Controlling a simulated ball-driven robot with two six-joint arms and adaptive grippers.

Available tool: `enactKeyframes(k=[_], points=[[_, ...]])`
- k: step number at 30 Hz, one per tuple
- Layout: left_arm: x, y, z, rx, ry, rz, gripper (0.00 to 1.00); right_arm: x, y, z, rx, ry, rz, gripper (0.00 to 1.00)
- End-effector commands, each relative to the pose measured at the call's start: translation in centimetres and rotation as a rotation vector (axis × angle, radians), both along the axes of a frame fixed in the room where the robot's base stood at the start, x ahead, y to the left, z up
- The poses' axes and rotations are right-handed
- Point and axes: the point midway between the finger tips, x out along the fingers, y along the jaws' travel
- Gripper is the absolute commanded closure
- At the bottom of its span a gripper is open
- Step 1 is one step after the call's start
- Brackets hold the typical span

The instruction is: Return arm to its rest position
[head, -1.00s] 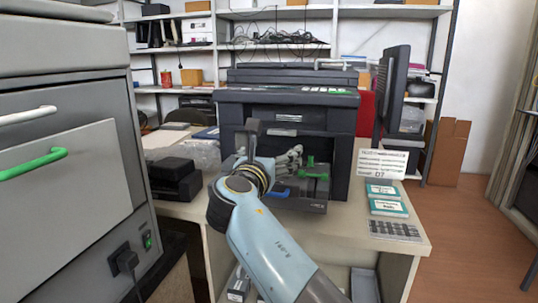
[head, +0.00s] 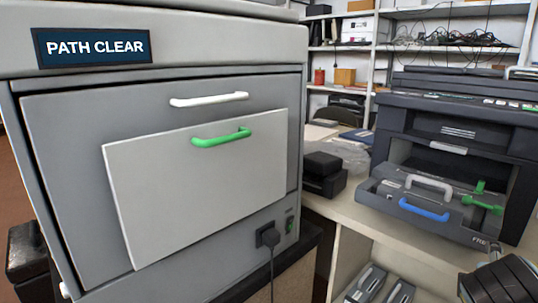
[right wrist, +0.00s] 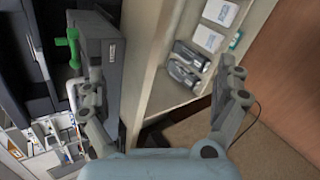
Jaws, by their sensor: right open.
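My right gripper (right wrist: 163,88) is open and empty in the right wrist view, its two fingers spread wide. In the head view only part of my right arm (head: 500,281) shows in the lower right corner, below the printer; its gripper is out of that view. The dark printer (head: 456,130) stands on the desk with its front unit (head: 409,211) out. That unit carries a grey handle (head: 428,186), a blue handle (head: 423,210) and a green lever (head: 482,203). My left gripper is not in view.
A large grey cabinet (head: 60,190) with a "PATH CLEAR" display (head: 93,46), a white handle (head: 209,99) and a green handle (head: 221,137) fills the left. A black box (head: 323,173) is on the desk. Cartridges (head: 372,284) lie on the shelf below.

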Motion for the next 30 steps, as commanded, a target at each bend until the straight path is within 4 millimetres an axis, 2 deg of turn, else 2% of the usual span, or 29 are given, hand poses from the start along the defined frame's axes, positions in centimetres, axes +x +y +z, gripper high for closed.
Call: enactKeyframes(k=[1, 6, 12, 18, 26, 30], points=[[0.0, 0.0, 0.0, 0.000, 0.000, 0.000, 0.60, -2.3, 0.7, -0.9, 0.133, -0.040, -0.066, 0.00], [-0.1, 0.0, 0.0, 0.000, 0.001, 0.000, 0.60, -7.9, 3.7, -2.8, 0.494, -0.111, -0.272, 0.00], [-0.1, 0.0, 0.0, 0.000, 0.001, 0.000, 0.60, -13.1, 7.2, -3.3, 0.782, -0.114, -0.479, 0.00], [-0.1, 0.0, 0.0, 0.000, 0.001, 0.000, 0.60, -17.9, 10.6, -2.6, 0.994, -0.068, -0.673, 0.00], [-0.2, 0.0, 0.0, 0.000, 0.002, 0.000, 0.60, -16.6, 10.0, -9.6, 0.988, -0.049, -0.703, 0.00], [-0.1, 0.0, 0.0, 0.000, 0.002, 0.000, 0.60, -16.4, 9.6, -13.9, 0.982, -0.037, -0.715, 0.00]])
